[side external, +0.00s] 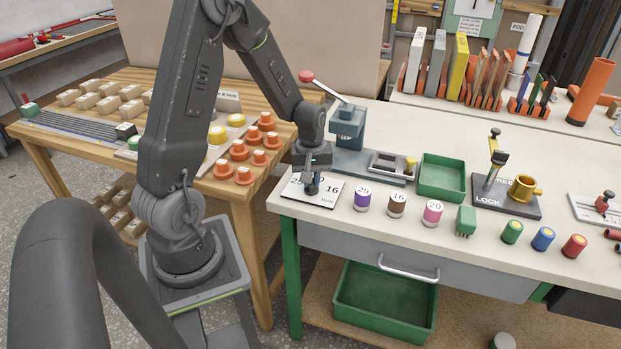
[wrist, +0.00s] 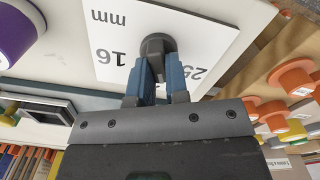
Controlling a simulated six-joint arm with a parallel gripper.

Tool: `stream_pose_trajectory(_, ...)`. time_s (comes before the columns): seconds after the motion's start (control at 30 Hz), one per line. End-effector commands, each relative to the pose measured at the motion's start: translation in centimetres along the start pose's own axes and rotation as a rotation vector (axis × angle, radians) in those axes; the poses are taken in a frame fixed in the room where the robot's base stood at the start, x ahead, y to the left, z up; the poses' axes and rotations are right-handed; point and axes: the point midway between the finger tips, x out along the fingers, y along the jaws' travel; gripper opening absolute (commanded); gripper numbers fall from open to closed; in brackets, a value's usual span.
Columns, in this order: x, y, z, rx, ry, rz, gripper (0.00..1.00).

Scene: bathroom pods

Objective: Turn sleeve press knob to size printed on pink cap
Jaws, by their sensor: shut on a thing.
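The sleeve press knob (side external: 312,189) is dark and stands on a white size plate (side external: 326,200) marked 25, 16 and mm; a third number is partly covered. The knob (wrist: 158,43) also shows in the wrist view. My gripper (side external: 314,170) points down, its blue fingers (wrist: 157,72) shut on the knob. Which number the knob points at cannot be told. The pink cap (side external: 432,212), printed 20, stands on the bench to the right. A brown cap (side external: 397,204) printed 16 and a purple cap (side external: 363,197) printed 25 stand between.
The blue-grey press (side external: 347,128) with a red-ended lever stands behind the plate. A small framed tray (side external: 391,164) and a green bin (side external: 442,177) are to its right. A green block (side external: 465,221) stands beside the pink cap.

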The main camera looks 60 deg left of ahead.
Motion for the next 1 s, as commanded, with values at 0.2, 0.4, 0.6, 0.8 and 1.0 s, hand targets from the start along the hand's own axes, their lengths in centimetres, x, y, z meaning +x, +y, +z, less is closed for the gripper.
stream_pose_trajectory(0.2,0.02,0.12,-0.02,0.183,0.001,0.000,0.00)
stream_pose_trajectory(0.4,0.03,0.21,0.00,0.313,0.001,0.000,0.00)
stream_pose_trajectory(0.6,0.03,0.26,0.02,0.392,0.001,0.000,0.00)
stream_pose_trajectory(0.8,0.04,0.28,0.03,0.429,0.001,0.000,0.00)
stream_pose_trajectory(1.0,0.05,0.29,0.03,0.435,0.001,0.000,0.00)
